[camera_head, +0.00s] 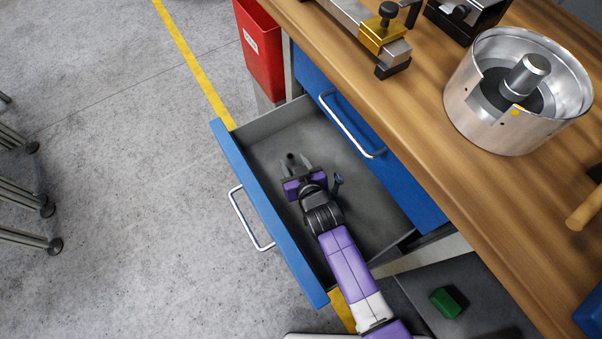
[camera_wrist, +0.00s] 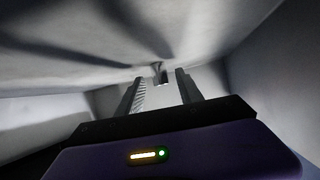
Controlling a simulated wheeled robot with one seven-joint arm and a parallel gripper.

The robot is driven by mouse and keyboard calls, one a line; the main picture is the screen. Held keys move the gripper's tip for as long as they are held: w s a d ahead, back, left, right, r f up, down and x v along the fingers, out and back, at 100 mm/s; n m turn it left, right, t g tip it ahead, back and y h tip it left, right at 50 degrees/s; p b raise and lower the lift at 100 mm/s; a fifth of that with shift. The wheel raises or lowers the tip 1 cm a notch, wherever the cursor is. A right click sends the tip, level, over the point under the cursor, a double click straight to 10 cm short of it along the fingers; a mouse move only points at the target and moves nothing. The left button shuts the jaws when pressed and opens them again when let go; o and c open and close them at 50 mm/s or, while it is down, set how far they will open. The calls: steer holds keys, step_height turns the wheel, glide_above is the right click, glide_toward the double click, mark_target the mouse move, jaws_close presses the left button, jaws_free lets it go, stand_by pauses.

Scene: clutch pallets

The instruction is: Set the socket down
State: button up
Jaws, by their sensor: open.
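The socket (camera_head: 290,156) is a small dark piece inside the open blue drawer (camera_head: 262,208), near the drawer's far end. My gripper (camera_head: 295,166) reaches down into the drawer with its two fingers apart. The socket shows just beyond and between the fingertips, and no finger appears closed on it. In the wrist view, a small dark piece (camera_wrist: 161,79) that looks like the socket shows between the tips of my open gripper (camera_wrist: 160,90). The picture is too small to tell whether it stands or lies.
The drawer walls stand close around my gripper. Above right is a wooden workbench (camera_head: 440,190) with a metal housing (camera_head: 480,105) and a brass-coloured clamp block (camera_head: 383,36). A red bin (camera_head: 262,60) stands beyond the drawer. A green block (camera_head: 447,303) lies lower right.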

steer(key=p+v, duration=0.2)
steer(key=v, duration=0.8)
steer(key=shift+s+d+r, duration=0.1)
steer(key=shift+s+r, duration=0.05)
steer(key=shift+s, duration=0.15)
